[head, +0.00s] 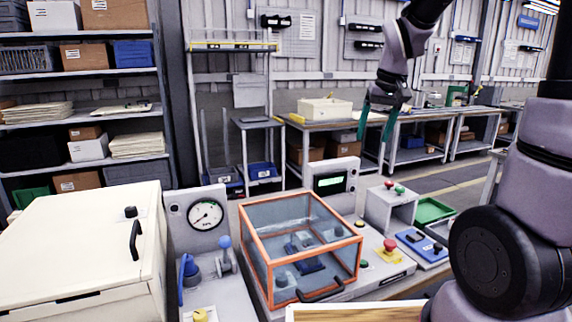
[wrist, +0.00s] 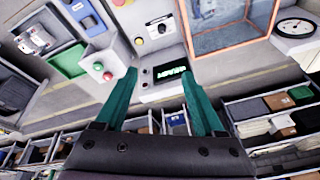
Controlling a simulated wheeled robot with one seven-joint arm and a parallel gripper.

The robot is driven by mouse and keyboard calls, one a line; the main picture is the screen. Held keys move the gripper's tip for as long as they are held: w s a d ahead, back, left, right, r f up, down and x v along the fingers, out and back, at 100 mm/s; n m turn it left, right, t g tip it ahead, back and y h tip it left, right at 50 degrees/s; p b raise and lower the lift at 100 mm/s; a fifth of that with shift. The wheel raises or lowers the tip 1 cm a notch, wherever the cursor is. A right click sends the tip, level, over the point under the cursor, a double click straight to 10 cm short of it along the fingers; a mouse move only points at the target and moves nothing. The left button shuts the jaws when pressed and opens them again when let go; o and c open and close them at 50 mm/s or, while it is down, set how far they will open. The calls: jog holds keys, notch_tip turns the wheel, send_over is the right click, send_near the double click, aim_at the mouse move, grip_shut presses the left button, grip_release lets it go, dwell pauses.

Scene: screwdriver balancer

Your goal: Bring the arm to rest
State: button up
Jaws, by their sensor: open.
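My gripper (head: 376,124) hangs in the air above the right part of the workbench, with its two teal fingers apart and nothing between them. In the wrist view my gripper (wrist: 165,105) also shows open and empty, the fingers spread on either side of a small display (wrist: 170,74). In the head view that display (head: 329,183) stands behind an orange-framed clear box (head: 300,205). The box's lid looks shut, and a blue item (head: 305,262) lies inside. My gripper touches nothing.
A white cabinet (head: 85,245) stands at left, next to a dial gauge (head: 206,215). A red emergency button (head: 389,246), a grey button stand (head: 390,207) and a green tray (head: 433,210) are at right. Shelves (head: 80,118) stand behind. The air around my gripper is free.

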jog(key=s+d+r+m+t, duration=0.1)
jog(key=s+r, duration=0.3)
jog(key=s, duration=0.4)
jog(key=s+d+r+m+t+y, duration=0.1)
jog(key=s+r+m+t, duration=0.1)
jog(key=s+r, duration=0.3)
jog(key=s, duration=0.4)
jog(key=shift+s+m+t, duration=0.25)
jog(key=shift+m+t, duration=0.05)
jog(key=shift+t, duration=0.1)
